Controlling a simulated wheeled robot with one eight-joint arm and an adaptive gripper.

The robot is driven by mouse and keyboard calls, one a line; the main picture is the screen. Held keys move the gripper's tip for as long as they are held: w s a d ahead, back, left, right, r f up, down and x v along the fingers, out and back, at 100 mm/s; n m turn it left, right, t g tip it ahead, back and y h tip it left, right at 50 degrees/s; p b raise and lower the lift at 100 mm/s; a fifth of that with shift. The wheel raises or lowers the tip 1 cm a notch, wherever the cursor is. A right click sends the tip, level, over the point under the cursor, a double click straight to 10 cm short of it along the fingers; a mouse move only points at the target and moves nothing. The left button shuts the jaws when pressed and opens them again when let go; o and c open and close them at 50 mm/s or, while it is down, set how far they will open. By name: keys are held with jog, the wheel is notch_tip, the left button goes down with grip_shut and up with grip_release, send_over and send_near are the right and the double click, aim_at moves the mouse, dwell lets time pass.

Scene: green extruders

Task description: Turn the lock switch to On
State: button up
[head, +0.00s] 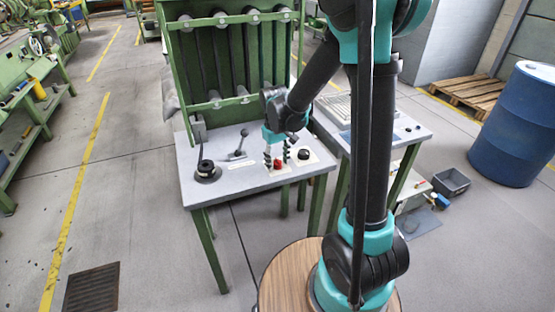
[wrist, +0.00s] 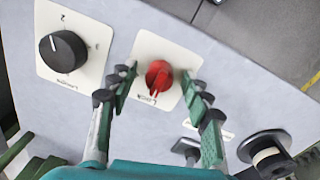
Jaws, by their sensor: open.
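The red rotary switch (wrist: 158,75) sits on a white plate (wrist: 148,50) on the grey panel top, with small lettering I cannot read surely. It also shows in the head view as a red knob (head: 279,163). My gripper (wrist: 160,84) is open, its green and black fingers on either side of the red switch. In the head view my gripper (head: 277,156) points down over the same knob. I cannot tell whether the fingers touch it. A black rotary knob (wrist: 64,51) on another white plate is beside it, also visible in the head view (head: 304,154).
The grey control table (head: 232,182) also carries a black lever (head: 237,154) and a round black joystick (head: 206,171). A green machine frame (head: 222,60) stands behind it. A blue barrel (head: 515,125), a pallet (head: 475,92) and a grey bin (head: 451,182) are at the right.

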aim_at(276, 163)
notch_tip(276, 163, up, 12)
jog(key=shift+a, duration=0.25)
dwell(0.3)
jog(key=shift+s, duration=0.15)
jog(key=s+d+f+m+t, duration=0.2)
jog(key=s+d+f+m, duration=0.1)
jog(key=s+d+f, duration=0.2)
jog(key=s+d+f+m+t, duration=0.1)
jog(key=s+d+f+m, duration=0.2)
jog(key=s+d, duration=0.7)
notch_tip(276, 163, down, 3)
jog(key=shift+s+r+t+y, duration=0.2)
jog(key=shift+s+t+y, duration=0.15)
jog(key=shift+s, duration=0.35)
